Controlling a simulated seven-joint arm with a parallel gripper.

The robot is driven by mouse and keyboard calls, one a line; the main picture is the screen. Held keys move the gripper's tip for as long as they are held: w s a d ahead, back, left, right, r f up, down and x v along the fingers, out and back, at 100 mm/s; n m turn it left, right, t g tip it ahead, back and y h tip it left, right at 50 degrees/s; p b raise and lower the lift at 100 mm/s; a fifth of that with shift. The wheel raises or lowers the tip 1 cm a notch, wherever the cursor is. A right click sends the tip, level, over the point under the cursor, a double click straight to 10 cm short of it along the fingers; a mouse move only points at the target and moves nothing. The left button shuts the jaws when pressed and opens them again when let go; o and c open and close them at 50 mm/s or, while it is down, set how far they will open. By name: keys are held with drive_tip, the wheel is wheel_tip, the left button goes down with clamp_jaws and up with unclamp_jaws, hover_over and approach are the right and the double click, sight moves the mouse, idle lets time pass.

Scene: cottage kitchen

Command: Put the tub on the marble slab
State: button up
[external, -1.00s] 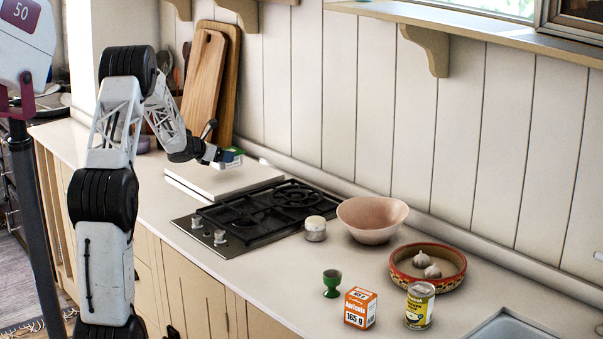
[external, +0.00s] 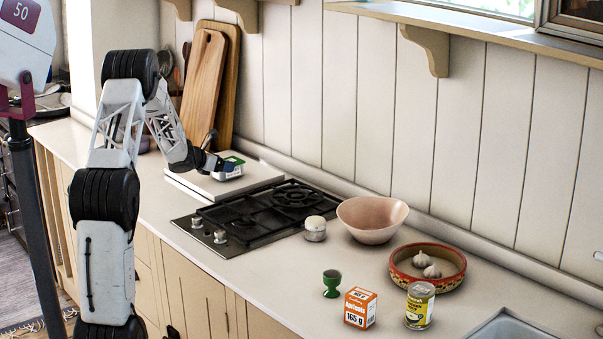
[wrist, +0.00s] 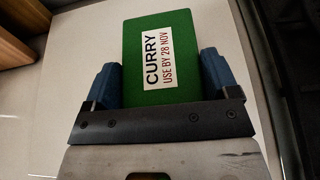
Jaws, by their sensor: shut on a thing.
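The tub (external: 231,167) has a green lid and pale sides. In the wrist view the tub's lid (wrist: 160,58) carries a white label reading "CURRY, USE BY 28 NOV". My gripper (external: 222,166) is shut on the tub, and its blue fingers (wrist: 160,82) sit on either side of it. The marble slab (external: 222,187) is a pale raised block on the counter, left of the hob. The tub is over the slab, upright. I cannot tell whether its underside touches the slab.
The black hob (external: 258,217) lies just right of the slab. Wooden boards (external: 203,75) lean on the wall behind it. A lidded jar (external: 315,229), pink bowl (external: 372,218), garlic dish (external: 428,283), green egg cup (external: 332,283), orange box (external: 360,307) and yellow can (external: 419,305) stand further right.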

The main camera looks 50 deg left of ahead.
drive_tip(key=shift+f, duration=0.15)
drive_tip(key=o, duration=1)
drive_tip(key=shift+c, duration=0.2)
drive_tip(key=shift+r, duration=0.2)
drive_tip(key=shift+v, duration=0.85)
drive_tip(key=v, duration=1)
drive_tip(key=shift+s, duration=0.15)
drive_tip(key=shift+d+r, duration=0.1)
